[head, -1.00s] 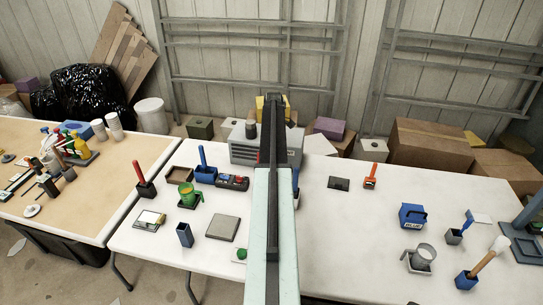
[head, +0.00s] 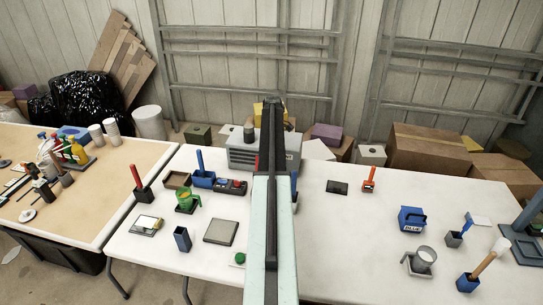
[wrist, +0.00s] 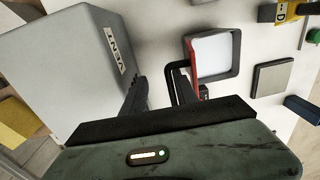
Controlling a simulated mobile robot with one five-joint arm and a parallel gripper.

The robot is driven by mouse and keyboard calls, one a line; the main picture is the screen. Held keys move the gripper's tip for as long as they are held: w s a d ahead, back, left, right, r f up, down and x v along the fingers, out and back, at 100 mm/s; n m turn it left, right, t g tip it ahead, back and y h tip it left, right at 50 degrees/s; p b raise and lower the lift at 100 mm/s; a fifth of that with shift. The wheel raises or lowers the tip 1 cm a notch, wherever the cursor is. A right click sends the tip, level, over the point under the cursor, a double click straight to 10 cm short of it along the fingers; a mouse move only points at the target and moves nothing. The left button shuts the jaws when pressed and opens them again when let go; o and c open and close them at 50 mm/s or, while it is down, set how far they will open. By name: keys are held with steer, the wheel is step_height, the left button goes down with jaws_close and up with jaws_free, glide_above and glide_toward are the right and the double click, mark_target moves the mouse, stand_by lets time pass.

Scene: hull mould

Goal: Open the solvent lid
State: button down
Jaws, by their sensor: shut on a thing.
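In the wrist view my gripper (wrist: 158,90) has its two dark fingers around a thin black bent handle (wrist: 171,72), which lies against the right finger. The handle leads to a small dark, red-edged square piece with a pale inside (wrist: 212,50), just right of the fingers. I cannot tell whether this piece is the solvent lid or an open container, and no solvent label is clearly readable. In the head view my arm hides the gripper and handle; only a sliver of red shows beside the arm.
A large grey box (wrist: 80,65), its label reading "VENT", stands close left of the fingers; it also shows in the head view (head: 243,155). A grey square plate (head: 221,231) and blue cup (head: 182,239) lie left of my arm.

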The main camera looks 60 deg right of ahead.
steer(key=shift+w+d, duration=0.1)
steer(key=shift+d, duration=0.55)
steer(key=c, duration=1.5)
jaws_free()
steer(key=shift+w+d+f, duration=0.1)
steer(key=shift+d+f, duration=0.05)
steer(key=shift+f, duration=0.15)
steer(key=shift+r, duration=0.15)
step_height(320, 180, up, 8)
steer(key=p, duration=0.8)
steer(key=shift+f, duration=0.2)
